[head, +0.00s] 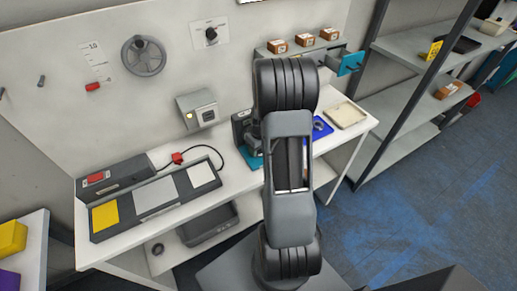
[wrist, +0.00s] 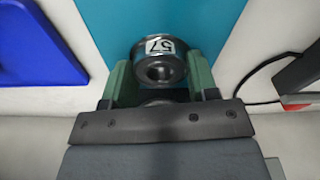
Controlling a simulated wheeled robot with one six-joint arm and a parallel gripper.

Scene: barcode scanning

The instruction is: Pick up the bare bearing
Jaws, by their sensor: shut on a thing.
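The bare bearing (wrist: 150,45) is a dark metal ring with a hole in its middle and a white label reading 57, seen in the wrist view. My gripper (wrist: 160,80) has its green fingers on the bearing's left and right sides and is shut on it. The bearing is over a teal mat (wrist: 205,25); whether it touches the mat I cannot tell. In the head view my arm hides the gripper and the bearing, and part of the teal mat (head: 252,161) shows left of my arm.
A blue mat (head: 321,131) and a beige tray (head: 346,115) lie on the white bench right of my arm. A dark panel with yellow, grey and white pads (head: 155,195) lies at left. A red-ended cable (head: 178,158) is behind it. A grey bin (head: 208,225) stands below.

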